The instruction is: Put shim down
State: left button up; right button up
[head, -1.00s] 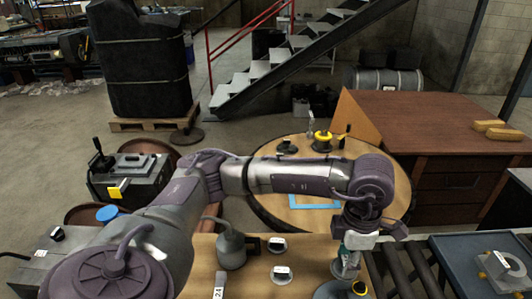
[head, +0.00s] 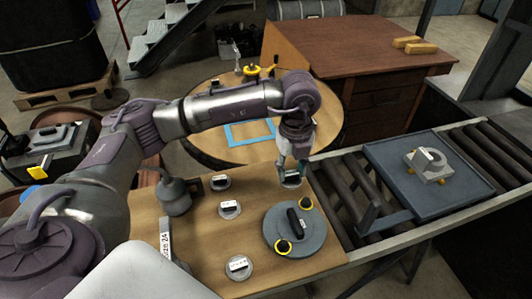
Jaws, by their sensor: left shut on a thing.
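My left gripper (head: 291,170) points down at the back right of the wooden bench top (head: 190,240). It is shut on a small pale thing with a dark top (head: 291,181), likely the shim, mostly hidden by the fingers. I cannot tell whether that thing touches the bench top. Similar labelled round pieces lie on the bench: one at the back (head: 220,183), one in the middle (head: 229,210) and one at the front (head: 239,268). My right gripper is not in view.
A grey disc (head: 278,246) with a black handle and yellow-ringed knobs lies just in front of the gripper. A grey can (head: 174,198) stands at the left. Rollers (head: 345,196) and a blue-grey tray (head: 460,190) with a metal block (head: 430,166) are at the right.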

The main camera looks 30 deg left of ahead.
pick_arm(q)
jog(key=w+a+f+p, duration=0.1)
jog(key=w+a+f, duration=0.1)
jog(key=w+a, duration=0.1)
jog(key=w+a+f+p, duration=0.1)
jog(key=w+a+f, duration=0.2)
jog(key=shift+w+a+f, duration=0.15)
jog(key=shift+a+f, duration=0.05)
jog(key=shift+a, duration=0.15)
notch_tip(320, 180, down, 3)
jog(key=shift+p, duration=0.6)
jog(key=shift+f, duration=0.55)
jog(key=o, duration=0.7)
jog(key=shift+f, duration=0.2)
jog(key=o, duration=0.4)
jog(key=shift+o, duration=0.2)
jog(key=shift+r, duration=0.1)
